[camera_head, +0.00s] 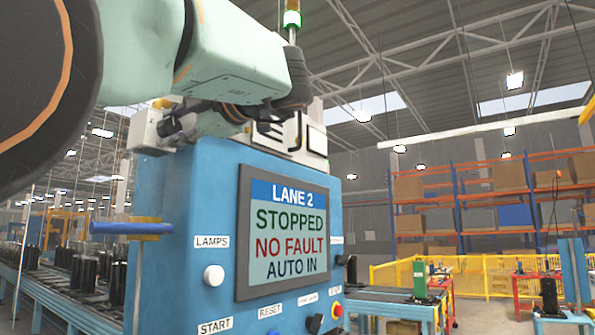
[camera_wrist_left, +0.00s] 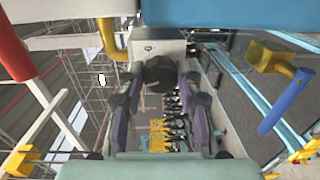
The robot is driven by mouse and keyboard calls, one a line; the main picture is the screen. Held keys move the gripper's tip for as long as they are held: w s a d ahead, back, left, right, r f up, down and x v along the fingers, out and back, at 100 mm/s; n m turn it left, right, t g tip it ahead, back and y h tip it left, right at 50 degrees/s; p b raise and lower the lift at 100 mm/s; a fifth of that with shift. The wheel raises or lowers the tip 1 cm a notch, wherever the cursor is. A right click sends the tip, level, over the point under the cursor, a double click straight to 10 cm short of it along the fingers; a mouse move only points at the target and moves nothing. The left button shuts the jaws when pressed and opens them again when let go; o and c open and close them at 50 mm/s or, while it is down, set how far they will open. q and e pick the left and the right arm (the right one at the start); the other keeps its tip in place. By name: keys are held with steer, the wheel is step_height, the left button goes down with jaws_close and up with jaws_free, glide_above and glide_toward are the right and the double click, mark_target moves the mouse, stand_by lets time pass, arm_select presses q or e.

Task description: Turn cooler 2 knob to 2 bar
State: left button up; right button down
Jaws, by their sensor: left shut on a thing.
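My left gripper (camera_head: 185,125) reaches in from the upper left, at the top left corner of the blue Lane 2 panel (camera_head: 170,210). In the left wrist view its two fingers (camera_wrist_left: 159,88) close around a dark round knob (camera_wrist_left: 160,73) on the front of a grey box (camera_wrist_left: 157,47). The grey box (camera_head: 148,132) also shows in the head view, left of the fingers. The knob's pointer and any bar scale cannot be read. The cooler number is not legible. My right gripper is not in view.
The panel's screen (camera_head: 287,232) reads STOPPED, NO FAULT, AUTO IN. A white button (camera_head: 213,275) and a blue handle (camera_head: 130,228) are below the gripper. A conveyor with dark cylinders (camera_head: 85,272) runs at left. Yellow railings (camera_head: 490,275) and racks stand behind at right.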

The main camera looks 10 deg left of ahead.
arm_select(q)
steer(key=n+b, duration=0.1)
steer(key=n, duration=0.1)
steer(key=n+b, duration=0.1)
steer(key=n, duration=0.2)
steer(key=shift+s+r, duration=0.1)
steer(key=shift+r, duration=0.1)
steer(key=shift+r+n+t+b, duration=0.1)
steer(key=shift+n+t+b, duration=0.35)
steer(key=shift+n, duration=1.25)
steer(key=o, duration=1.1)
steer(key=shift+a+f, duration=0.2)
steer(key=shift+a, duration=0.1)
steer(key=shift+o, duration=0.2)
steer(key=shift+d, duration=0.1)
steer(key=shift+d, duration=0.15)
